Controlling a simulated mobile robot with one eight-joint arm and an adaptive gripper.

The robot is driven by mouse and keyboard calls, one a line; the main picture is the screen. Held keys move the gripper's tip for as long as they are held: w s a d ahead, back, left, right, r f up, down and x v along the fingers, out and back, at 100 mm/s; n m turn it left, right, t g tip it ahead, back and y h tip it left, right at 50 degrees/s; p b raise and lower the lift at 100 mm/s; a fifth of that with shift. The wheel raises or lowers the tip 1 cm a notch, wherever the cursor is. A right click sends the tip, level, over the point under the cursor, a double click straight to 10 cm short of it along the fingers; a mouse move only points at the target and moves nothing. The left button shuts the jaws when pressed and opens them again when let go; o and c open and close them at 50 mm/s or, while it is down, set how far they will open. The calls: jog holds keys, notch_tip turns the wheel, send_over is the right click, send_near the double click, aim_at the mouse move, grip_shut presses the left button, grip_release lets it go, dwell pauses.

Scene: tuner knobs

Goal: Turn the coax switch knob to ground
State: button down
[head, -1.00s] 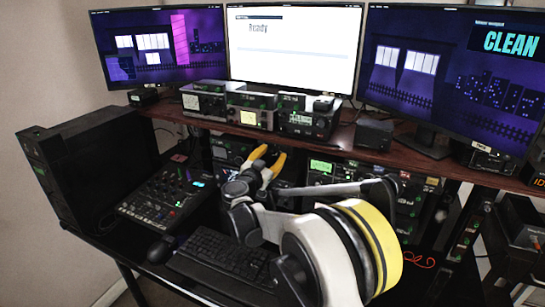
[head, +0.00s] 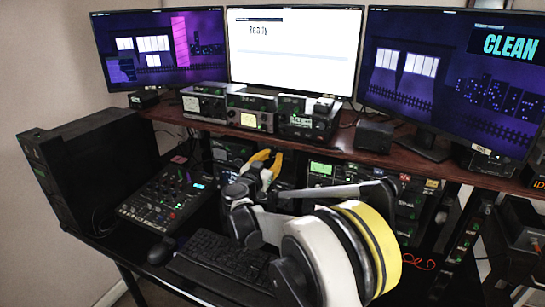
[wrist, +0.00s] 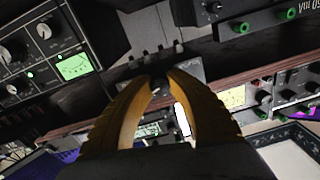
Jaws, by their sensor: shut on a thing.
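My gripper (head: 270,157) has yellow fingers and reaches in under the desk's shelf, in front of the equipment there. In the wrist view, its fingertips (wrist: 160,84) close around a small dark knob (wrist: 160,86) on a small grey box, which I take for the coax switch (wrist: 188,69). Several connectors stick out along one edge of the box. The fingers hide most of the knob, so I cannot read its pointer or the position labels. In the head view the knob is not distinguishable.
A radio with a green meter (wrist: 75,67) and large knobs sits to one side in the wrist view. The wooden shelf (head: 345,148) runs just above my gripper. A mixer (head: 165,195), keyboard (head: 225,258) and black computer case (head: 90,165) are on the desk.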

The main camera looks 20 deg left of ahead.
jog(key=n, duration=0.4)
jog(key=shift+r+p, duration=0.1)
jog(key=shift+p, duration=0.3)
jog(key=n, duration=0.4)
jog(key=n+p, duration=0.1)
jog(key=n, duration=0.5)
jog(key=shift+n+h, duration=0.3)
jog(key=shift+n, duration=0.1)
jog(key=n, duration=0.3)
jog(key=shift+a+n, duration=0.1)
jog(key=shift+n, duration=0.2)
jog(key=n, duration=0.3)
jog(key=shift+n, duration=0.3)
jog(key=n, duration=0.4)
jog(key=shift+h, duration=0.3)
jog(key=shift+n, duration=1.7)
